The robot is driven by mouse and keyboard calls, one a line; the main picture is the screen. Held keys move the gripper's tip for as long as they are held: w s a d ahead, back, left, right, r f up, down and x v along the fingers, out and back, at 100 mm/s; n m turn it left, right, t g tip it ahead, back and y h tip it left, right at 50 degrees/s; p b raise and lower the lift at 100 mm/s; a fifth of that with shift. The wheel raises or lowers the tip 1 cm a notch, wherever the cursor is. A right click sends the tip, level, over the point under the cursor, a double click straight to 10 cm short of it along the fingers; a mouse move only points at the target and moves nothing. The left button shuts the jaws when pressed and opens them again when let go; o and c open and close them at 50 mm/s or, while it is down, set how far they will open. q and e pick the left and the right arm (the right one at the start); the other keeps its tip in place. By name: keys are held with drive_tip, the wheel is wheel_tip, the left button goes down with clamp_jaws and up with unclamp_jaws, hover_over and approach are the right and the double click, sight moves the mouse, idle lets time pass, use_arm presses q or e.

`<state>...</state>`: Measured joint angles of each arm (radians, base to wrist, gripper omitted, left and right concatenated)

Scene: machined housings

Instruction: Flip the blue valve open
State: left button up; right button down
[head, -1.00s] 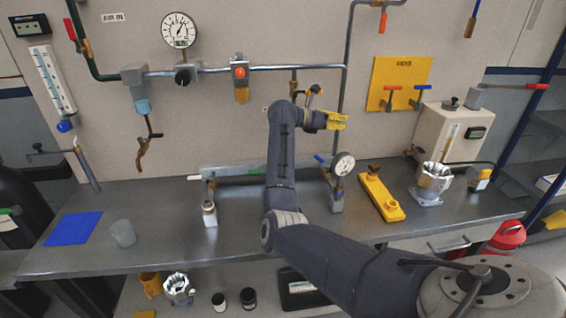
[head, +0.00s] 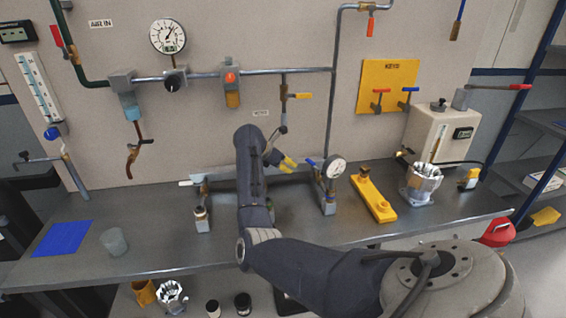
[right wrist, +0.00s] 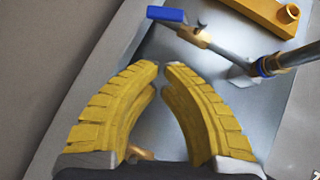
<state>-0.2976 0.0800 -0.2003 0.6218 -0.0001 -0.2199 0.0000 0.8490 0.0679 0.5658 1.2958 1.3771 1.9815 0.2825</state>
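The valve with the blue lever (head: 311,162) stands on the bench at the foot of the round gauge (head: 335,167). Its lever sticks out to the left of the fitting. In the right wrist view the blue lever (right wrist: 166,15) lies just beyond my fingertips, with a metal stem running right from it. My right gripper (head: 288,164) has yellow ribbed fingers whose tips nearly meet, with nothing between them. It is left of the blue lever, apart from it. The right wrist view shows the same fingers (right wrist: 161,69). My left gripper is not in view.
A yellow block (head: 373,196) lies right of the gauge, with a silver flanged housing (head: 421,182) beyond it. A blue mat (head: 62,239) and a cup (head: 114,241) sit at the bench's left.

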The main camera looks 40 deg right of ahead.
drive_tip(key=d, duration=0.1)
drive_tip(key=d+f, duration=0.2)
drive_tip(key=d, duration=0.1)
drive_tip(key=shift+s+d, duration=0.1)
drive_tip(key=shift+s, duration=0.3)
drive_tip(key=shift+s+d, duration=0.15)
drive_tip(key=shift+d, duration=0.75)
drive_tip(key=shift+d, duration=0.1)
